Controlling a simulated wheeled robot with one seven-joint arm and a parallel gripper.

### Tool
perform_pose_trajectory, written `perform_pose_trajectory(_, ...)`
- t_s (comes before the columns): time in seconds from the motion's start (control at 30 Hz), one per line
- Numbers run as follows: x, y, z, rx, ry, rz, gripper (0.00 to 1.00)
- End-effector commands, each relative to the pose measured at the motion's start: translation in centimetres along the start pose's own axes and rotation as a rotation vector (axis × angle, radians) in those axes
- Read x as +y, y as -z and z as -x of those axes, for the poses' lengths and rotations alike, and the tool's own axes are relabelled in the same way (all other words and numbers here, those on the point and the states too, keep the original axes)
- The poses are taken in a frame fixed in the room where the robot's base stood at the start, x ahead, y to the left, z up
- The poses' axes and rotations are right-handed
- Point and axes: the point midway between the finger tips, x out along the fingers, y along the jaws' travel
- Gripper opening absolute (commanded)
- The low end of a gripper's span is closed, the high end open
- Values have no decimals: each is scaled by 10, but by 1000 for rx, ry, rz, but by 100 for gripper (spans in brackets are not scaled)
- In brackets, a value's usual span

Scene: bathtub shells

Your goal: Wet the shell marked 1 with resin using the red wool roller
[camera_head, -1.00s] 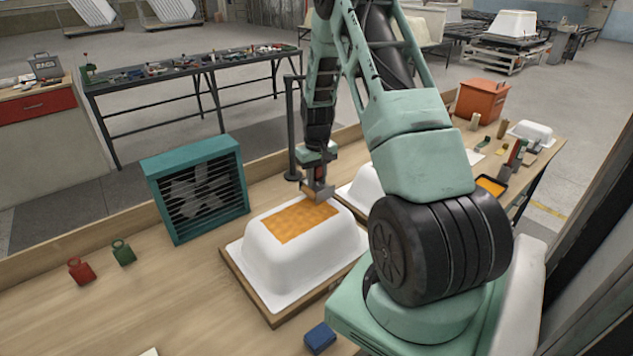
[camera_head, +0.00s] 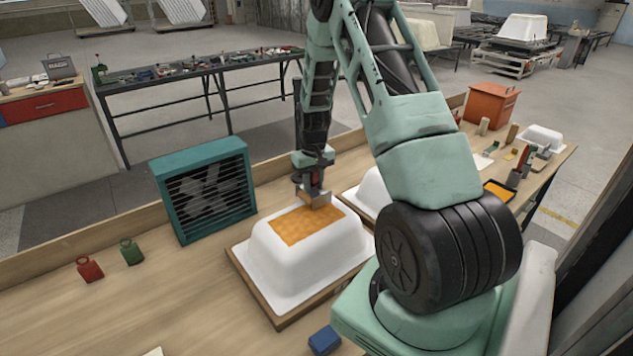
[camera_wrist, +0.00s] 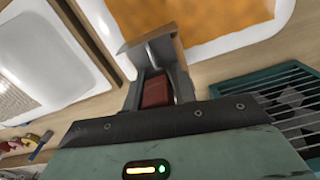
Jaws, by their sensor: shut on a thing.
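A white upturned shell (camera_head: 300,262) stands on a wooden board on the bench in the head view. An orange, mottled patch (camera_head: 301,229) covers its top; the patch also fills the top of the wrist view (camera_wrist: 205,18). No number is readable on the shell. My gripper (camera_head: 314,190) is over the far edge of the patch, pointing down. It is shut on a tool with a red handle (camera_wrist: 156,91), seemingly the red wool roller.
A second white shell (camera_head: 368,193) is behind, partly hidden by my arm; its patch looks grey in the wrist view (camera_wrist: 14,98). A teal fan (camera_head: 203,190) stands left. An orange-filled tray (camera_head: 497,190) lies right. Red and green weights (camera_head: 89,269) and a blue block (camera_head: 324,341) are nearer.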

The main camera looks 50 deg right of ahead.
Motion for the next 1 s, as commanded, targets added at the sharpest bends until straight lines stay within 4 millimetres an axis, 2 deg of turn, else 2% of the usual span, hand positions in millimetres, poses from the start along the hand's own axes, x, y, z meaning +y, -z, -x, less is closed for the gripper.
perform_pose_trajectory(0.23,0,1,5,2,0,0,9)
perform_pose_trajectory(0.8,0,1,58,1,0,0,9)
perform_pose_trajectory(1.0,0,0,61,1,0,0,9)
